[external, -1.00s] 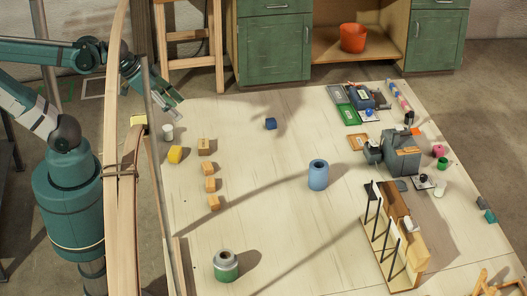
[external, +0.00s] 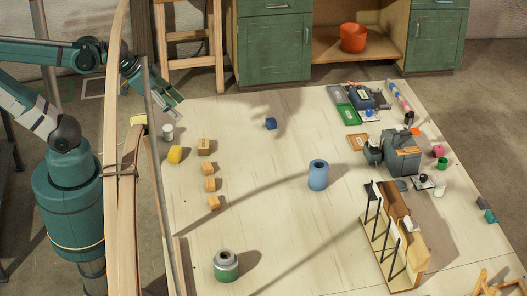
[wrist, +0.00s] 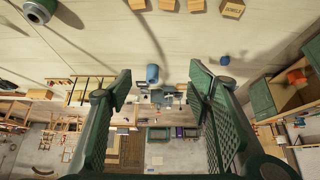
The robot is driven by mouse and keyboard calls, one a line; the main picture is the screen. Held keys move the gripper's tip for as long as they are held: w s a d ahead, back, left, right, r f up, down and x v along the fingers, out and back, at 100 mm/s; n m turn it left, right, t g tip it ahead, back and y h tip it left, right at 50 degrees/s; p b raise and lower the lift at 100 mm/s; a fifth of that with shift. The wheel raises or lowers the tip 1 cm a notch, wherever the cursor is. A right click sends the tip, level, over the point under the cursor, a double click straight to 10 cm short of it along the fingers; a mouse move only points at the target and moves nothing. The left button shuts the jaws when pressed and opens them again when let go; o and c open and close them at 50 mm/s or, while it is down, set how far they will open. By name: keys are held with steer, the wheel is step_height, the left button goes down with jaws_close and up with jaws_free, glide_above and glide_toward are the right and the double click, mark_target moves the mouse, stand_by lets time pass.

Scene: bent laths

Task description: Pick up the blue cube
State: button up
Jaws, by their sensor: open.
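The blue cube (external: 270,123) sits on the pale wooden table, in the upper middle of the external view. In the wrist view the small blue cube (wrist: 225,60) shows just right of the right finger's tip, well beyond the fingers. My gripper (external: 174,107) is above the far left corner of the table, to the left of the cube and apart from it. In the wrist view my gripper (wrist: 162,84) has its two fingers spread wide with nothing between them.
A blue cylinder (external: 318,174) is mid-table, a green can (external: 226,265) near the front. Tall bent laths (external: 121,200) rise beside my arm. The table around the cube is clear.

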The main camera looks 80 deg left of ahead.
steer(key=w+a+r+n+g, duration=0.1)
steer(key=w+a+n, duration=0.15)
steer(key=w, duration=0.45)
steer(key=w+a+r+n+g, duration=0.1)
steer(key=w+a, duration=0.3)
steer(key=w, duration=0.3)
steer(key=n+g+b, duration=0.1)
steer(key=n+g, duration=0.4)
steer(key=n, duration=0.2)
glide_above(270, 120)
steer(key=f, duration=3)
steer(key=shift+d, duration=0.4)
steer(key=shift+a+f, duration=0.25)
steer(key=shift+f, duration=0.1)
steer(key=shift+f, duration=0.1)
steer(key=shift+f, duration=1.2)
